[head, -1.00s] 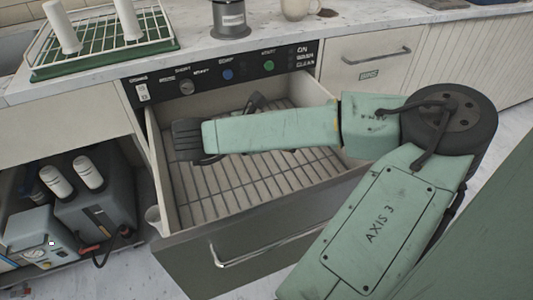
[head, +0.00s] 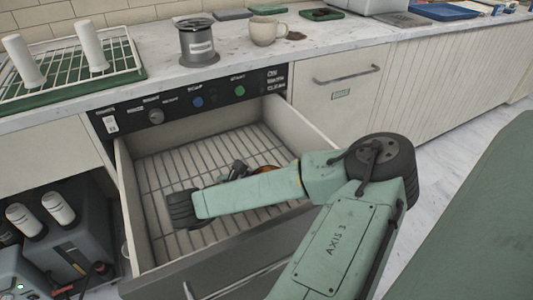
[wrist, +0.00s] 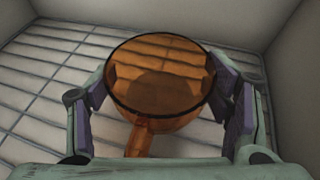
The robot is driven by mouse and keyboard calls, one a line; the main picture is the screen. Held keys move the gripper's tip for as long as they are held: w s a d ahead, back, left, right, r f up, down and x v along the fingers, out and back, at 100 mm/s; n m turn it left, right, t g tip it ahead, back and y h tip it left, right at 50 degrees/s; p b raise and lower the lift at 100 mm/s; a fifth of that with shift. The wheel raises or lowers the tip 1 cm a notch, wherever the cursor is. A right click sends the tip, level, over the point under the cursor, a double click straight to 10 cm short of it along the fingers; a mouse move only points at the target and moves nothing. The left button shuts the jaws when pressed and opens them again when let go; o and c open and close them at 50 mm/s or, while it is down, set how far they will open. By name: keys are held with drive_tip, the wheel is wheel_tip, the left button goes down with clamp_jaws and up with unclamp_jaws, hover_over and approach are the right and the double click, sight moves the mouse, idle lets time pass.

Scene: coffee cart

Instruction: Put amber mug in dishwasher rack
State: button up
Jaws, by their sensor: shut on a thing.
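The amber mug (wrist: 160,75) is see-through orange-brown with a dark rim. In the wrist view it is between the two fingers of my gripper (wrist: 165,105), which is shut on it. Its handle points toward my wrist. In the head view only a bit of the mug (head: 268,169) shows behind my arm, and my gripper (head: 240,170) is partly hidden. The dishwasher rack (head: 160,165) is a wire grid in the pulled-out drawer. The mug is over the rack inside the drawer walls; I cannot tell whether it touches the wires.
The drawer front (head: 210,265) and side walls bound the rack, which holds nothing else I can see. On the counter above stand a grey canister (head: 196,42), a cream mug (head: 264,32) and a drying rack (head: 130,62) with white cups.

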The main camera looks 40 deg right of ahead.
drive_tip(key=shift+f+b, duration=0.5)
drive_tip(key=shift+b, duration=0.2)
drive_tip(key=o, duration=1.2)
drive_tip(key=shift+r, duration=0.1)
drive_tip(key=shift+o, duration=0.2)
drive_tip(key=shift+r, duration=0.1)
drive_tip(key=shift+r+p, duration=0.2)
drive_tip(key=shift+p, duration=0.4)
drive_tip(key=shift+a+r, duration=0.15)
drive_tip(key=shift+a, duration=0.05)
drive_tip(key=b+v, duration=0.2)
drive_tip(key=v, duration=0.9)
drive_tip(key=shift+a, duration=0.3)
